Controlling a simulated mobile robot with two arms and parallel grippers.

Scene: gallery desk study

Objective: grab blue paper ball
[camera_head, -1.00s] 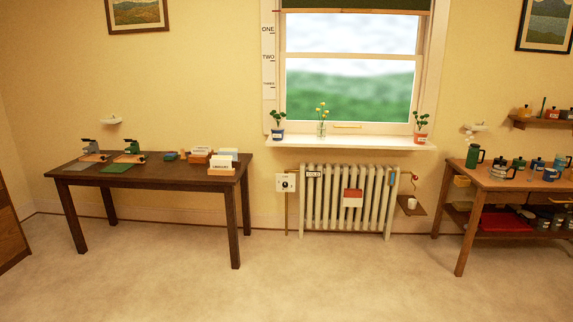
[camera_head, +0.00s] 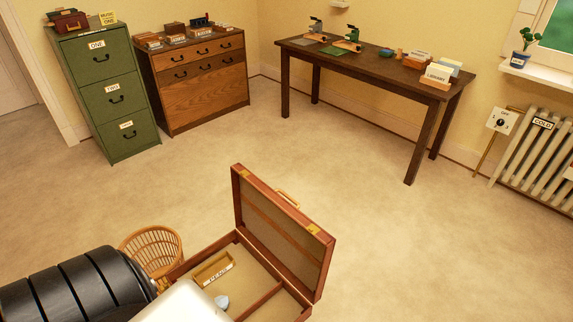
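A small pale bluish crumpled ball (camera_head: 222,301) lies inside the open brown case (camera_head: 283,240) on the floor, near the bottom of the view. It looks like the blue paper ball, but it is small and its colour is faint. A black and white part of my body covers the lower left and hides part of the case. Neither of my grippers' fingers is in view.
A wicker basket (camera_head: 152,245) stands just left of the case, partly hidden. A small labelled wooden box (camera_head: 213,270) lies in the case. A green filing cabinet (camera_head: 113,93), a wooden chest (camera_head: 193,98) and a dark table (camera_head: 376,67) stand behind. Carpet between is clear.

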